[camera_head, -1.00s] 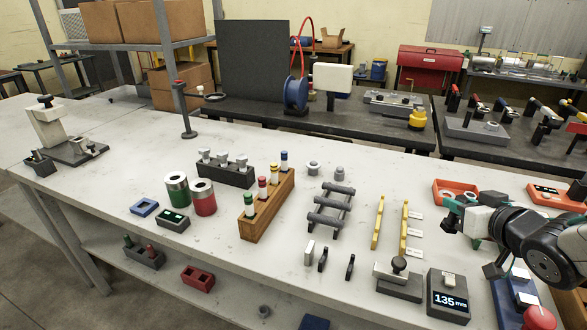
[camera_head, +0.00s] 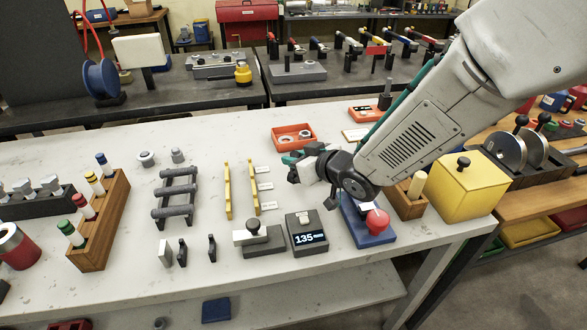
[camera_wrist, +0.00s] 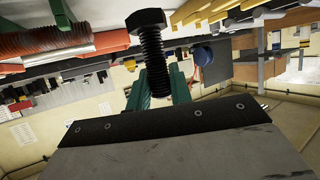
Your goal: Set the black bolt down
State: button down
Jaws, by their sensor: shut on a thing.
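The black bolt (camera_wrist: 153,50) shows in the wrist view with its hex head at the top of the picture and its threaded shank running down between my teal fingers. My gripper (camera_wrist: 152,90) is shut on it. In the head view my gripper (camera_head: 296,160) hangs over the white bench, just in front of the orange tray with rings. The bolt cannot be clearly told from the dark gripper parts in the head view.
The orange tray (camera_head: 292,146) and yellow bars (camera_head: 228,190) are close to my gripper. The display block reading 135 mm (camera_head: 306,238), a blue base with a red knob (camera_head: 376,221) and a yellow box (camera_head: 476,195) stand nearby. The bench's back left is mostly clear.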

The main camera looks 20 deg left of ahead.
jog(key=shift+f, duration=1.7)
jog(key=shift+f, duration=0.1)
jog(key=c, duration=1.3)
grip_release()
jog(key=shift+o, duration=0.2)
jog(key=shift+d, duration=0.15)
jog(key=v, duration=1.2)
